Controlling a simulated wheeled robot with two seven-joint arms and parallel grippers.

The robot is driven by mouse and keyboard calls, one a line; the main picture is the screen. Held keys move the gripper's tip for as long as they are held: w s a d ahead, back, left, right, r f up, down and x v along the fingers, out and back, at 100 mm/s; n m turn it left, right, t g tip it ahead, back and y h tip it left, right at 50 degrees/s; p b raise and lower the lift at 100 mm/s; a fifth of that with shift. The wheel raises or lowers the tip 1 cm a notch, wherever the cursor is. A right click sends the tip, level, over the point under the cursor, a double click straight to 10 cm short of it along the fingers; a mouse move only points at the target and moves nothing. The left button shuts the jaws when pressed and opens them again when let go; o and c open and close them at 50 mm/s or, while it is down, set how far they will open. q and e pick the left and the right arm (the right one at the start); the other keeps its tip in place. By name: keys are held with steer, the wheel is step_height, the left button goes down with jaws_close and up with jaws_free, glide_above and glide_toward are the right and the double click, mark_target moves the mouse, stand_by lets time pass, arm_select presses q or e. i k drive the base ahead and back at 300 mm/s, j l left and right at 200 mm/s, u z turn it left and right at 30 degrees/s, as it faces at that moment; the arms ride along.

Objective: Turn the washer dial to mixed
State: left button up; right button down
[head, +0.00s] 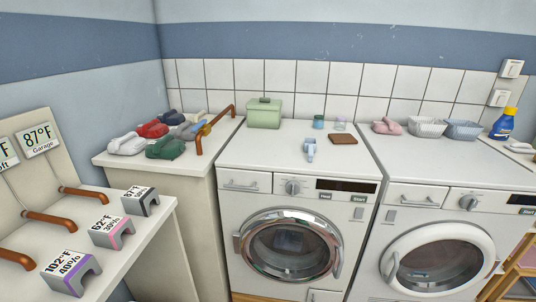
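Two front-loading machines stand side by side, and I cannot tell for certain which is the washer. The left machine (231,207) has a chrome-ringed round door (291,247) and a round silver dial (293,188) left of a dark display (346,185). The right machine (392,237) has a white-ringed door (438,256) and a similar dial (468,202). Dial markings are too small to read. Both doors look shut. Neither of my grippers is in view, so nothing is seen touching either dial.
On the left machine's top are a green box (264,114), small jars (319,122), a brown pad (343,138) and a pale blue object (310,149). Baskets (427,127) and a blue bottle (504,124) stand on the right machine.

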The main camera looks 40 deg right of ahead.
mark_target(293, 186)
steer(key=k+l+z, duration=0.2)
steer(key=l, duration=0.4)
steer(key=k+l+z, duration=0.15)
steer(key=l, duration=0.4)
steer(key=k+l+z, duration=0.2)
steer(key=l, duration=0.4)
steer(key=l+z, duration=0.15)
steer(key=l, duration=0.45)
steer(key=i, duration=0.05)
